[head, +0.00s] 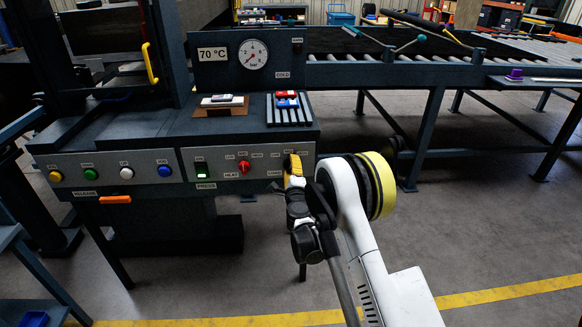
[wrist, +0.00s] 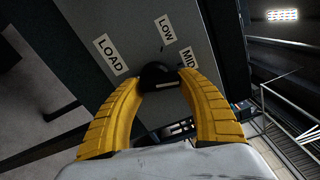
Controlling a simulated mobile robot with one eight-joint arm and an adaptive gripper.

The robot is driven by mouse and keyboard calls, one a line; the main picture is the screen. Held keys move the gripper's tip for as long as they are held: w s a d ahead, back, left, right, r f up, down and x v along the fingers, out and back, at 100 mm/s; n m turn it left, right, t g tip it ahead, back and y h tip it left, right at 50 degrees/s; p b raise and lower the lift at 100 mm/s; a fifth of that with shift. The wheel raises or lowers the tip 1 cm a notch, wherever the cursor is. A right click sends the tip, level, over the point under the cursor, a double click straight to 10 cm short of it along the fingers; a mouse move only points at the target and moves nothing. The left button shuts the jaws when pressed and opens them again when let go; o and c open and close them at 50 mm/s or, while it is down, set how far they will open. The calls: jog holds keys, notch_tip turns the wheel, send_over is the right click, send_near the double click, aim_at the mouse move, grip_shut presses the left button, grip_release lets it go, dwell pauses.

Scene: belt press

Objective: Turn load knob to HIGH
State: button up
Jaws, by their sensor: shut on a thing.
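The load knob (wrist: 155,74) is black and sits on the grey control panel (wrist: 140,25) between my gripper's two yellow fingers in the wrist view. My gripper (wrist: 158,88) is shut on it, with a finger on each side. LOAD, LOW and MID labels show around the knob. No HIGH label can be read in the wrist view. A pale mark shows on the knob, but I cannot tell which setting it points to. In the head view my gripper (head: 293,165) is at the panel's right end and hides the knob.
Above stand a gauge (head: 253,54) and a 70 °C sign (head: 212,54). A roller conveyor (head: 400,70) runs behind right. Floor to the right is clear.

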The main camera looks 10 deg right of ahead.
jog(key=m, duration=0.6)
jog(key=shift+f+m, duration=0.2)
jog(key=shift+m, duration=0.1)
dwell(0.3)
jog(key=o, duration=1.1)
jog(key=shift+d, duration=0.15)
jog(key=s, duration=0.7)
jog(key=shift+s+a, duration=0.2)
jog(key=shift+s, duration=0.05)
